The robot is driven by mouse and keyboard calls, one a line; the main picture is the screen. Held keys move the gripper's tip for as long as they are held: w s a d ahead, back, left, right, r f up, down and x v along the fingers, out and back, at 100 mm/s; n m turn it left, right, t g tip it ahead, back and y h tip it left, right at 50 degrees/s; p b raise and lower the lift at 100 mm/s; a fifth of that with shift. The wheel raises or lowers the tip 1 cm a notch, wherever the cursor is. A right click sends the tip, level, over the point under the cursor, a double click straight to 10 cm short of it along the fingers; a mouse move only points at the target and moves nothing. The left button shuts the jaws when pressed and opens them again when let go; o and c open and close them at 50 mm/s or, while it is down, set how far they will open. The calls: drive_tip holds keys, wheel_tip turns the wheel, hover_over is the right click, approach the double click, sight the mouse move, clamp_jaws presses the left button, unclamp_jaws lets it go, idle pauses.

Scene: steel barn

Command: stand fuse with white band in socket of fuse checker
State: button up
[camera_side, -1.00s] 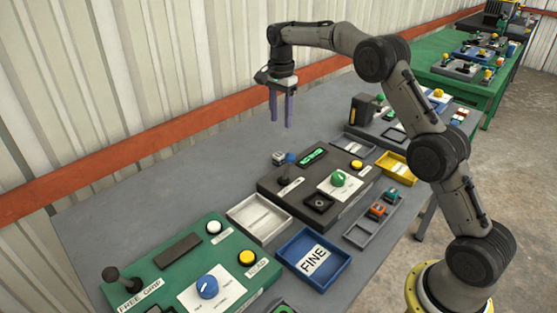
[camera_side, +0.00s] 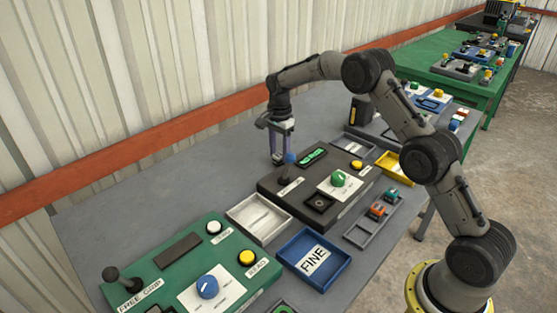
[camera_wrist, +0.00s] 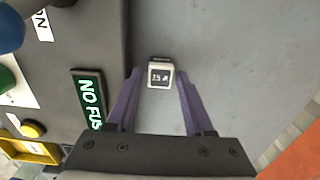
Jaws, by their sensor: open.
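The fuse with the white band (camera_wrist: 161,76) is a small dark block with a white label, on the grey table beside the fuse checker. My gripper (camera_side: 279,161) is low over the table behind the checker. In the wrist view its purple fingers (camera_wrist: 160,72) are open on either side of the fuse, with a gap on each side. The fuse checker (camera_side: 270,187) is a dark box with a green display reading "NO FUSE" (camera_wrist: 90,98). Its square black socket (camera_side: 319,203) looks empty.
A grey tray (camera_side: 361,236) holds orange and teal fuses (camera_side: 378,210). White (camera_side: 240,212), blue (camera_side: 333,276) and yellow (camera_side: 404,174) trays lie around. Bare table lies left of my gripper.

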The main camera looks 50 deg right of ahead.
clamp_jaws()
idle(0.5)
